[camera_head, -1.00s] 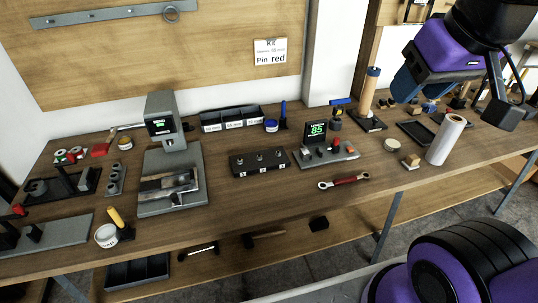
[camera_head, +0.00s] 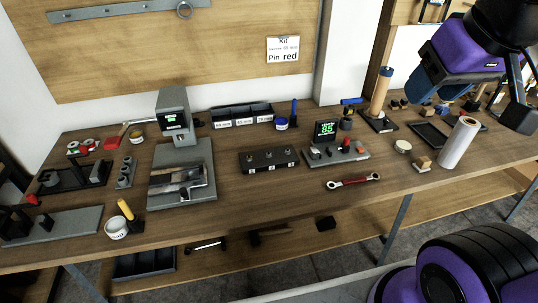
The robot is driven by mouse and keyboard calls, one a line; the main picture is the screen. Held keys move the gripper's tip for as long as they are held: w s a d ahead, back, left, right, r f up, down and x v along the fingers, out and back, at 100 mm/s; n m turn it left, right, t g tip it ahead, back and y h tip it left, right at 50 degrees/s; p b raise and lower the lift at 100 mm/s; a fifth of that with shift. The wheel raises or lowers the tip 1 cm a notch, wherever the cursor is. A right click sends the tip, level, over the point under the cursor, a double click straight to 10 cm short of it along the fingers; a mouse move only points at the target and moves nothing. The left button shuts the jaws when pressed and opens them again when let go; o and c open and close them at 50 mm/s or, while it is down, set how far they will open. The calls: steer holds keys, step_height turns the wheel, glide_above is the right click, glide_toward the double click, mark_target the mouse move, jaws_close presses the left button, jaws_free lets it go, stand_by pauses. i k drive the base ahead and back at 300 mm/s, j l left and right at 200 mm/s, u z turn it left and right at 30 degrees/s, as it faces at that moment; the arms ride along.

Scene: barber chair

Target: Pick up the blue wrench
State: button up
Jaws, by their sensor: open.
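I cannot make out a blue wrench for certain. A wrench with a red handle and metal ends (camera_head: 352,182) lies flat near the front edge of the workbench (camera_head: 290,205). A small blue-topped tool (camera_head: 351,101) stands behind the display marked 85, too small to name. My gripper (camera_head: 474,102) is at the upper right, above the right part of the bench. It is open, with nothing seen between its fingers, and well apart from the red-handled wrench.
A grey press-like device (camera_head: 174,118) stands on the left half. A black block with several pegs (camera_head: 268,160) and the display stand (camera_head: 326,131) are mid-bench. A white roll (camera_head: 459,143) and a wooden post (camera_head: 381,95) stand at the right. Bare wood shows along the front.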

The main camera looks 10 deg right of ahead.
mark_target(349, 110)
steer(key=i+l, duration=0.3)
steer(key=l, duration=0.15)
steer(key=i+l, duration=0.3)
steer(key=l, duration=0.15)
steer(key=i+u, duration=0.05)
